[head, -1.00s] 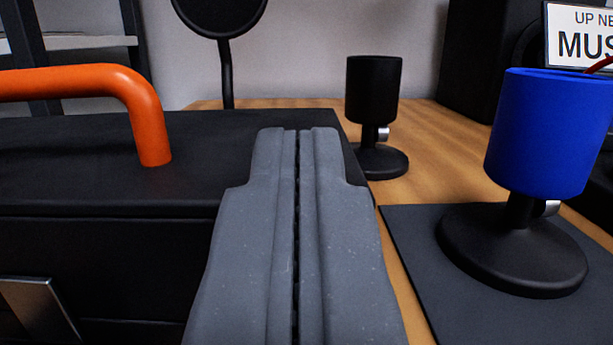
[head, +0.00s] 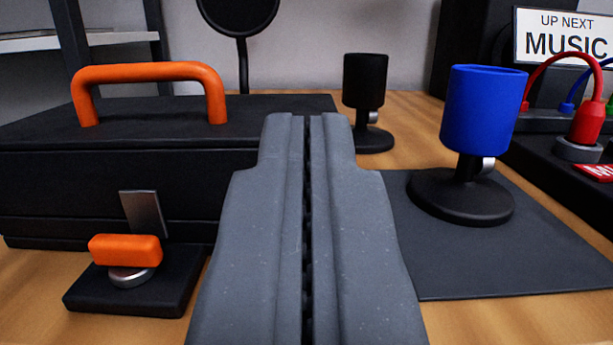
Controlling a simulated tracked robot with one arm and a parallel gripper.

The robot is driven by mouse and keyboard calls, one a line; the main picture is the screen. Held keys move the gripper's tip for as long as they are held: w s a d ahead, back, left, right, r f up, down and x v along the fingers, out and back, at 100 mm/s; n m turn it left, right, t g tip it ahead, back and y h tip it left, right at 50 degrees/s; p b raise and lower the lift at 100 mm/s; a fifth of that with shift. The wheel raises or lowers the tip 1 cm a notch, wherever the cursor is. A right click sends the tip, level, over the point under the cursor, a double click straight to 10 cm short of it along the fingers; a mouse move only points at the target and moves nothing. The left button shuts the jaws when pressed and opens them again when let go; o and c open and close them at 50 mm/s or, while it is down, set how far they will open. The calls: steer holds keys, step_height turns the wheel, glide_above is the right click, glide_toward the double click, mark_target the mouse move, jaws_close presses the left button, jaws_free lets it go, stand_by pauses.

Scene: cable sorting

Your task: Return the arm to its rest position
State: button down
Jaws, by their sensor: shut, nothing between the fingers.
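My gripper (head: 307,122) is in the middle of the head view, pointing forward. Its two grey fingers are pressed together along a dark seam, with nothing between them. Its tips overlap the right part of a black case in the picture. The gripper hides part of the case and of the table behind it.
A black case (head: 70,185) with an orange handle (head: 150,72) stands left. An orange knob (head: 125,250) on a black base (head: 165,295) is in front. A blue cup-shaped holder (head: 480,110) stands on a dark mat (head: 500,265). A black holder (head: 364,82) is behind. Red and blue cables plug in at right.

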steer(key=w+a+r+n+g+p, duration=0.1)
steer(key=a+r+p, duration=0.1)
steer(key=r, duration=1.5)
steer(key=w+a+r+g+p, duration=0.1)
steer(key=a+r+g, duration=0.15)
steer(key=r, duration=1.45)
steer(key=s+a+r+g+y+p, duration=0.1)
steer(key=s+a+r, duration=0.2)
steer(key=s+r, duration=0.8)
steer(key=s+a+r+p, duration=0.1)
steer(key=s+a+r, duration=0.2)
steer(key=s+r, duration=0.8)
steer(key=shift+r+g+y, duration=0.35)
steer(key=shift+r+y, duration=0.05)
steer(key=shift+r, duration=0.25)
steer(key=shift+a, duration=0.1)
